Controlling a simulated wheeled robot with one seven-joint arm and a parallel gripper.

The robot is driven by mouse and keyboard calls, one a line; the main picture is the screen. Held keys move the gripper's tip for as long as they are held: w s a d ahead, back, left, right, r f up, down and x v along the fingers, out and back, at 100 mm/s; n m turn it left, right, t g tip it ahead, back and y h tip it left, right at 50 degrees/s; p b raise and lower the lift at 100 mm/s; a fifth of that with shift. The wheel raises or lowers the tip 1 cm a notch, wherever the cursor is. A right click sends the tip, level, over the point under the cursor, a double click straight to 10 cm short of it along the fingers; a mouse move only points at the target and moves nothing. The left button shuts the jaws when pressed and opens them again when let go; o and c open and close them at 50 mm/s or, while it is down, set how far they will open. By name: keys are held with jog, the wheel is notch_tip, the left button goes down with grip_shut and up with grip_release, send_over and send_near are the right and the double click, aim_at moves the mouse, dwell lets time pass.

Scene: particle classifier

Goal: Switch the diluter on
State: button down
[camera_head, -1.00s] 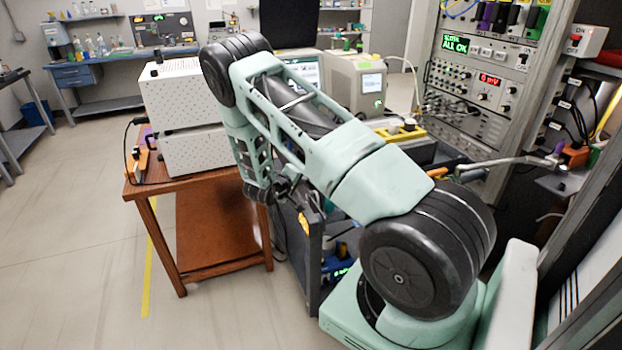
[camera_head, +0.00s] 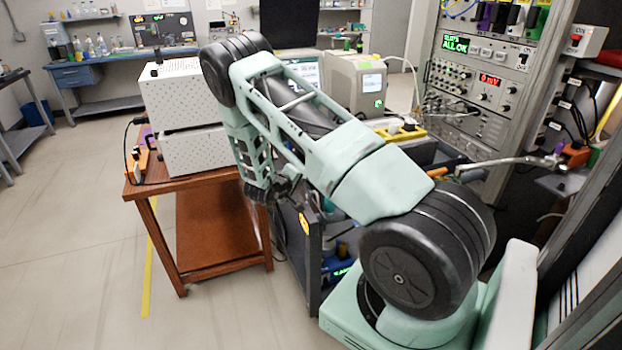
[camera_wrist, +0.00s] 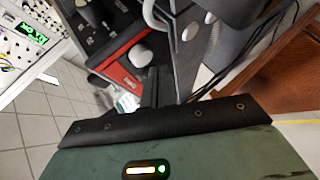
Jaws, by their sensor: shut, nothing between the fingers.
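I cannot tell for sure which device is the diluter. A white perforated two-box unit (camera_head: 185,100) stands on the wooden table. A beige box with a small screen (camera_head: 357,82) stands to its right, behind my arm. A blue device with a small green display (camera_head: 340,272) sits low in the dark cart and is partly hidden. My gripper's dark fingers (camera_wrist: 155,88) are shut and empty in the wrist view. They point toward a dark, cluttered area beside a red tray (camera_wrist: 118,62). In the head view my gripper is mostly hidden near the cart's left edge.
The wooden table (camera_head: 165,188) is at left, next to the dark cart (camera_head: 313,250). An instrument rack (camera_head: 470,85) stands at right. Open floor (camera_head: 80,230) lies at left.

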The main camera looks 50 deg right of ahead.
jog(key=shift+s+d, duration=0.1)
jog(key=shift+d, duration=0.05)
dwell(0.6)
jog(key=shift+s+d, duration=0.15)
jog(key=shift+d, duration=0.1)
jog(key=shift+s+d, duration=0.45)
jog(key=shift+d, duration=0.3)
dwell(1.1)
dwell(0.3)
jog(key=shift+w+a+p, duration=0.2)
jog(key=shift+w+a, duration=0.15)
jog(key=shift+a, duration=0.2)
jog(key=shift+w+a+p, duration=0.15)
jog(key=shift+w+a, duration=0.2)
jog(key=shift+a, duration=0.2)
jog(key=shift+a, duration=0.1)
jog(key=shift+w+a+p, duration=0.15)
jog(key=shift+w+a, duration=0.3)
jog(key=shift+a, duration=0.25)
jog(key=shift+w+a+p, duration=0.15)
jog(key=shift+w+a, duration=0.25)
jog(key=shift+a, duration=0.25)
jog(key=shift+w+a+p, duration=0.15)
jog(key=shift+w+a, duration=0.3)
jog(key=shift+a, duration=0.25)
jog(key=shift+a, duration=0.1)
